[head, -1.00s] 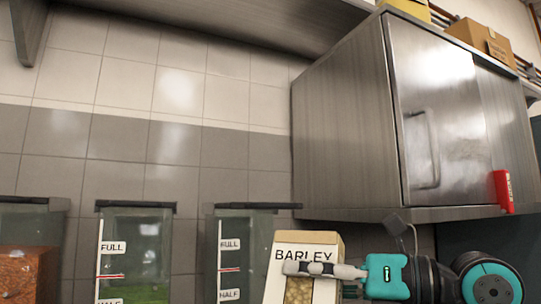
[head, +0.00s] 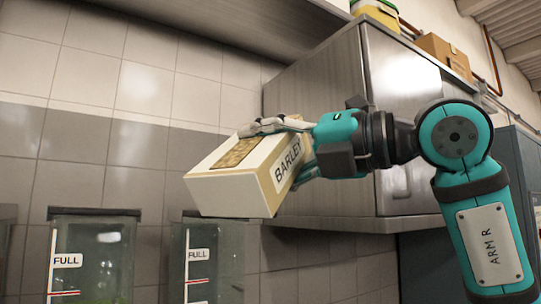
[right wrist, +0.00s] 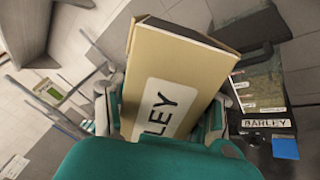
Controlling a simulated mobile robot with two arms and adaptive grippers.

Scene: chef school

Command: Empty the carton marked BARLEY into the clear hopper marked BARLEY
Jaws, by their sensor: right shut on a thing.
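The BARLEY carton (head: 235,190) is a cream box with a grain window and black lettering. It is tipped far over, close to lying flat, high in the head view. My right gripper (head: 284,148) is shut on it. The carton also fills the middle of the right wrist view (right wrist: 175,70). The clear hopper marked BARLEY (right wrist: 262,75) shows at the right of the wrist view, beside the carton. In the head view a clear hopper with FULL and HALF marks (head: 222,265) stands below the carton; its name is out of view. I see no falling grain. My left gripper is not in view.
Another clear hopper (head: 120,255) with green contents stands to the left. A steel wall cabinet (head: 330,120) is behind my right arm, with a cardboard box (head: 443,52) on top. A steel shelf (head: 230,28) runs overhead. The tiled wall is bare between them.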

